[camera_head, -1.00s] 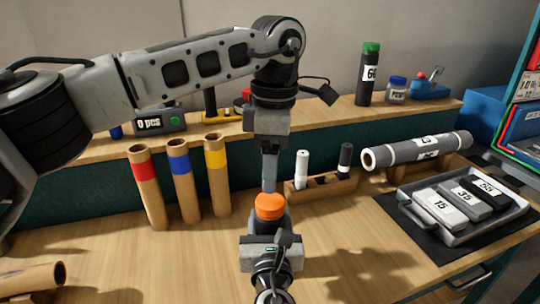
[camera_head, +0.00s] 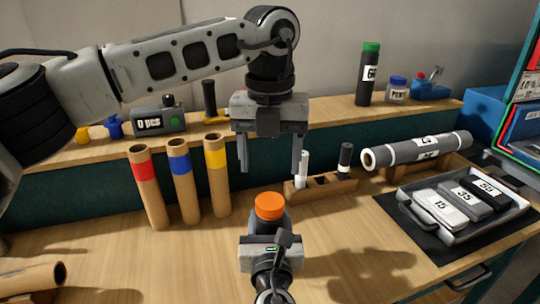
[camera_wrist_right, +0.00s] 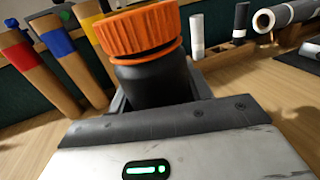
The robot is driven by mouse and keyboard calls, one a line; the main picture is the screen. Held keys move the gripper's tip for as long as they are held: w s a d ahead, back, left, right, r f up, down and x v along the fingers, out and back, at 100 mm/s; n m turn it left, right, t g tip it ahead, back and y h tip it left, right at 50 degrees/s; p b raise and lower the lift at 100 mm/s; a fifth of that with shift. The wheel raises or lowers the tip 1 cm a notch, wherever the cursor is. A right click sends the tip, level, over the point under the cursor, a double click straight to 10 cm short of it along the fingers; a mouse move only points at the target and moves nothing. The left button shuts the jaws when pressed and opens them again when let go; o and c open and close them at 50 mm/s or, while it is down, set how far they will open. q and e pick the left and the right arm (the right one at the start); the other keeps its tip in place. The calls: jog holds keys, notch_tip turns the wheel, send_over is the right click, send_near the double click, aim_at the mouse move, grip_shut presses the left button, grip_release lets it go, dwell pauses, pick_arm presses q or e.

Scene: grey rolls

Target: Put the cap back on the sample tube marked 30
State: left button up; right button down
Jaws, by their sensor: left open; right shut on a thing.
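An orange ribbed cap (camera_head: 270,205) sits on top of a dark tube (camera_wrist_right: 155,82), with a thin orange ring just below the cap in the right wrist view. The cap (camera_wrist_right: 138,30) looks seated; whether it is fully tight I cannot tell. My right gripper (camera_head: 271,236) is shut on the tube and holds it upright at the front middle. No number shows on this tube. My left gripper (camera_head: 270,170) is open and empty above the cap, its fingers pointing down, apart from it.
Three cardboard tubes with red (camera_head: 147,171), blue and yellow bands stand left. A wooden block (camera_head: 320,187) with white and black pens stands behind right. A grey roll (camera_head: 417,151) lies on a rest. A tray (camera_head: 465,238) holds labelled blocks 15, 35, 55. The front left-centre table is clear.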

aim_at(270, 200)
pick_arm(q)
jog(key=shift+f, duration=4)
jog(key=c, duration=1)
jog(key=m, duration=1.5)
jog(key=shift+m, duration=0.3)
jog(key=o, duration=1.2)
jog(key=shift+c, duration=0.2)
